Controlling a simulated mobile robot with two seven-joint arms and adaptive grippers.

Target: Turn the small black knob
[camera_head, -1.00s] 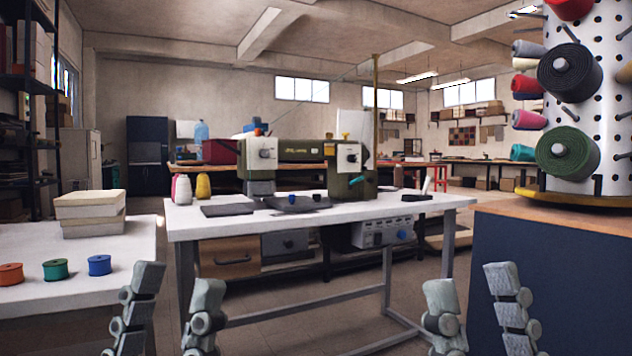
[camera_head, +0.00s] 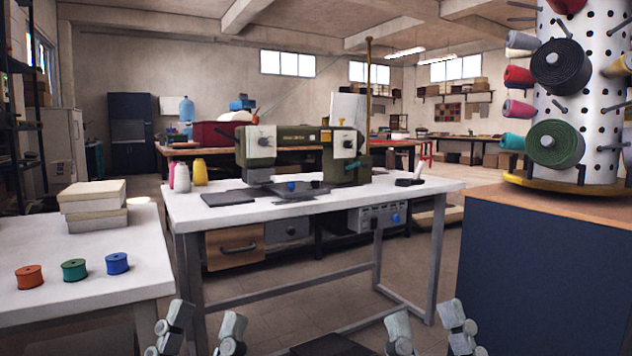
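A green sewing machine (camera_head: 300,147) stands on the white table (camera_head: 420,187) ahead. Its two pale end plates each carry a small dark knob, one on the left (camera_head: 264,142) and one on the right (camera_head: 348,144). Under the tabletop, a grey box also has a small dark knob (camera_head: 291,230). I cannot tell which of these the task means. My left gripper (camera_head: 206,322) and my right gripper (camera_head: 426,322) are both open and empty at the bottom edge, well short of the table and touching nothing. Their lower parts are cut off.
A grey control box (camera_head: 376,220) with a blue knob hangs under the tabletop. At left, a white table (camera_head: 60,262) holds several thread spools and stacked boxes (camera_head: 92,205). At right, a dark blue cabinet (camera_head: 540,285) carries a pegboard drum of spools. Open floor lies before the sewing table.

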